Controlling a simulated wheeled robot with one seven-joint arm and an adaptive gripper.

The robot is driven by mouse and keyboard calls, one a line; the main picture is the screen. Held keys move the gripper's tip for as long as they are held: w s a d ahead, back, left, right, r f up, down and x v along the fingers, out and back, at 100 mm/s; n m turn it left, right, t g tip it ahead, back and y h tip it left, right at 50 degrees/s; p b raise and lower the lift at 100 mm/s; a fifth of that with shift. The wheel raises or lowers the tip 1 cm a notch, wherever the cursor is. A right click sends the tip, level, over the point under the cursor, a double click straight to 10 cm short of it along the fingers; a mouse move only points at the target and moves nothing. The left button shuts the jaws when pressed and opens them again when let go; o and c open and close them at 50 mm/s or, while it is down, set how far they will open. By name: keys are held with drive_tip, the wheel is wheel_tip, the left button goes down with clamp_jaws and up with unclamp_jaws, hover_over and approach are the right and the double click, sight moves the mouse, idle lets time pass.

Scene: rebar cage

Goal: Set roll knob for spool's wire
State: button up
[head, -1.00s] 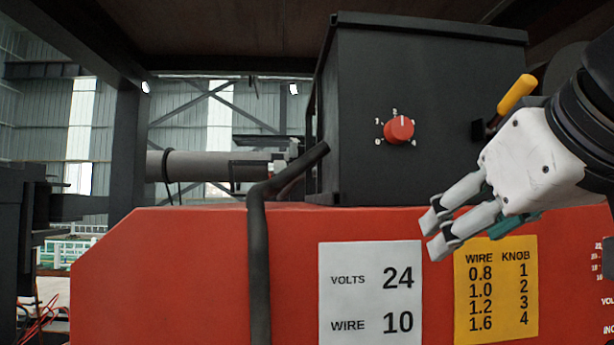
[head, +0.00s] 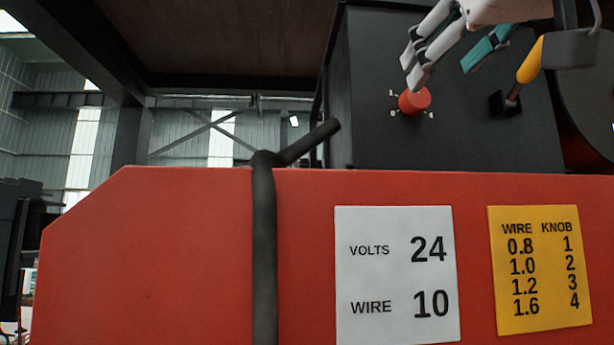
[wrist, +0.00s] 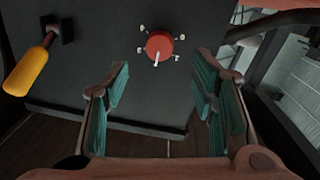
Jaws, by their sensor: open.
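The red roll knob (head: 414,102) is on the front of the black box (head: 460,130), with small white marks around it that are too small to read now. In the wrist view the knob (wrist: 159,46) shows a white pointer line toward the picture's bottom. My gripper (head: 445,66) is open and empty, its fingers just above the knob in the head view, partly covering its upper marks. In the wrist view my gripper (wrist: 167,88) has teal pads apart, with the knob beyond and between them. I see no contact.
A white plate (head: 396,275) reads VOLTS 24, WIRE 10. A yellow plate (head: 540,270) pairs WIRE 0.8, 1.0, 1.2, 1.6 with KNOB 1 to 4. A yellow-handled lever (head: 530,62) sticks out right of the knob. A dark pipe (head: 263,240) stands left, before the red panel (head: 150,250).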

sight(419, 96)
drive_tip(key=w, duration=0.7)
drive_tip(key=shift+w+d, duration=0.15)
drive_tip(key=shift+d, duration=0.1)
drive_tip(key=shift+c, duration=0.3)
drive_tip(key=c, duration=1.1)
